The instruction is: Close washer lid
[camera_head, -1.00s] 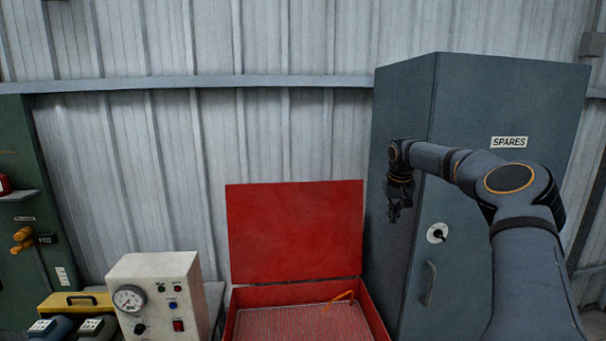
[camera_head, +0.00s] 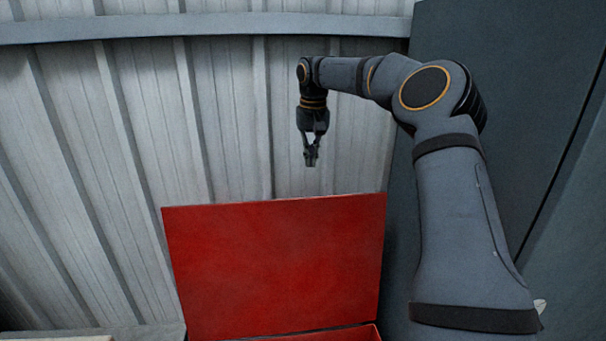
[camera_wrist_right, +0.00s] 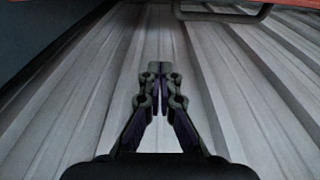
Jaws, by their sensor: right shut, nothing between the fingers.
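The washer's red lid (camera_head: 275,262) stands open and upright in front of the corrugated wall in the head view. Only a strip of the red washer body (camera_head: 345,334) shows at the bottom edge. My right gripper (camera_head: 311,160) points down above the lid's top edge, apart from it in the picture. Its fingers are shut and empty, and their tips meet in the right wrist view (camera_wrist_right: 160,70). A red edge with a dark looped bar (camera_wrist_right: 222,14) shows at the top of that view. My left gripper is not in view.
The corrugated metal wall (camera_head: 110,150) stands behind the lid, with a horizontal rail (camera_head: 200,25) across it. The grey-blue cabinet (camera_head: 545,90) stands on the right, partly behind my right arm.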

